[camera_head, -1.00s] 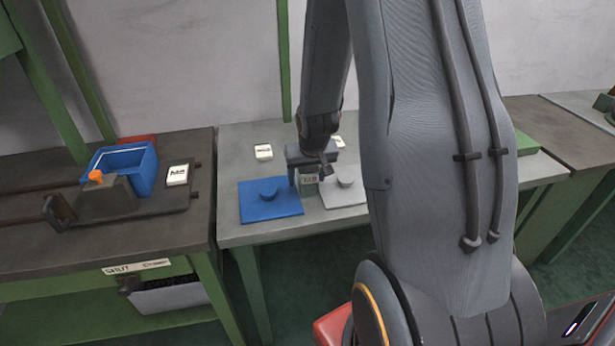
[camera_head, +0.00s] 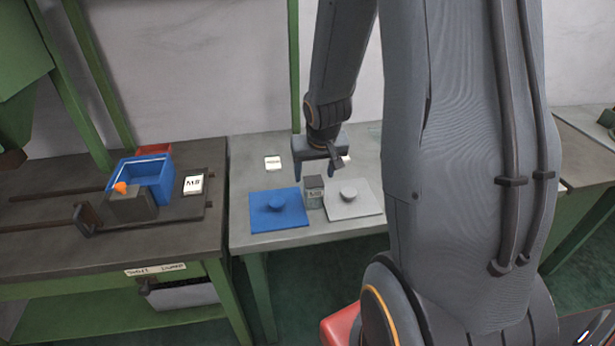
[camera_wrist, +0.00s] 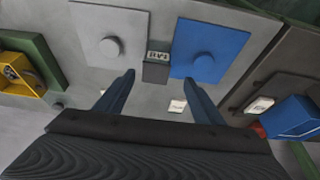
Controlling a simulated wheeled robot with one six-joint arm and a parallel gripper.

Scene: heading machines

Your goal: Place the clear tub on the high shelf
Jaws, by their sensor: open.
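A small box-like tub (camera_head: 314,192) with a dark grey lid, a paler body and a label stands upright on the grey table, between the blue plate and the pale grey plate. It looks like the clear tub; its lid and label also show in the wrist view (camera_wrist: 156,68). My gripper (camera_head: 320,171) is open and empty, above and behind the tub, apart from it. In the wrist view my gripper's two fingers (camera_wrist: 158,92) are spread, with the tub beyond them. I cannot make out a high shelf.
The knobbed blue plate (camera_head: 275,212) and knobbed grey plate (camera_head: 362,200) flank the tub closely. A blue bin (camera_head: 152,180) and a vise-like fixture (camera_head: 130,205) are on the dark bench at left. A yellow bin (camera_wrist: 20,76) shows in the wrist view.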

